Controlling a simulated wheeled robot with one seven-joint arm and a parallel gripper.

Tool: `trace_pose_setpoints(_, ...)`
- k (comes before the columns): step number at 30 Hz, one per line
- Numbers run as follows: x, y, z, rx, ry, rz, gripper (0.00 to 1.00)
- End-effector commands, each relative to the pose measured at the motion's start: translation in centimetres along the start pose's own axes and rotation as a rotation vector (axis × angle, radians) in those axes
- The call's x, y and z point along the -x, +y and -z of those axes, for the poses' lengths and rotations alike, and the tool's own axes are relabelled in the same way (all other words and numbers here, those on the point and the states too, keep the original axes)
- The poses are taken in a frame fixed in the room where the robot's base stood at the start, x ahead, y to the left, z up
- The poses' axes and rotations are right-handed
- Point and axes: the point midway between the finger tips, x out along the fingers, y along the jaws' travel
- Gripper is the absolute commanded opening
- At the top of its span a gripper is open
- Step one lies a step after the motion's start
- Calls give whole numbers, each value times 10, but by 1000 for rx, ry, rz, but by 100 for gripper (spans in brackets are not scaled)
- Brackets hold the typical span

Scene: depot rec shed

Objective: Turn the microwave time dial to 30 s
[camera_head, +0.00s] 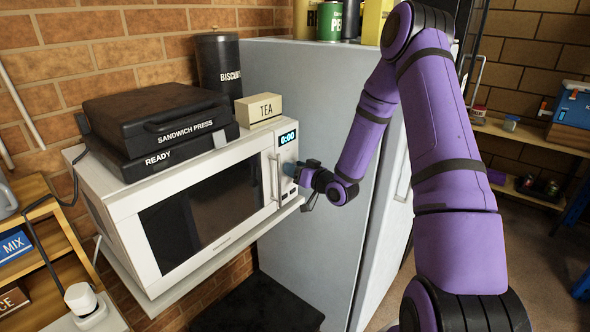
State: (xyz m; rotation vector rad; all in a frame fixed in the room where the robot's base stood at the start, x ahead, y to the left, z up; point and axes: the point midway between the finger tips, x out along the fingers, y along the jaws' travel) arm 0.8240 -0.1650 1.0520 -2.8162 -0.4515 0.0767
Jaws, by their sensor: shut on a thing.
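The white microwave (130,203) sits on a wall shelf with its dark-windowed door closed. Its display (288,137) at the upper right of the front reads 0:00. My gripper (291,170) is at the control panel on the microwave's right side, just right of the vertical door handle (274,178). It is shut on the time dial, which is mostly hidden behind the fingers. The dial's marks and pointer cannot be made out. My purple arm reaches in from the right.
A black sandwich press (155,112), a TEA box (258,109) and a black biscuit canister (218,65) stand on top of the microwave. A grey fridge (310,90) stands close behind my gripper. Wooden shelves (45,210) are at the left.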

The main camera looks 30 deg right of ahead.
Motion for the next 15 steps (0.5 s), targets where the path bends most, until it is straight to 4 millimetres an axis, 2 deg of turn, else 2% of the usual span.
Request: trace_pose_setpoints(15,0,1,1,-330,-21,-6,19)
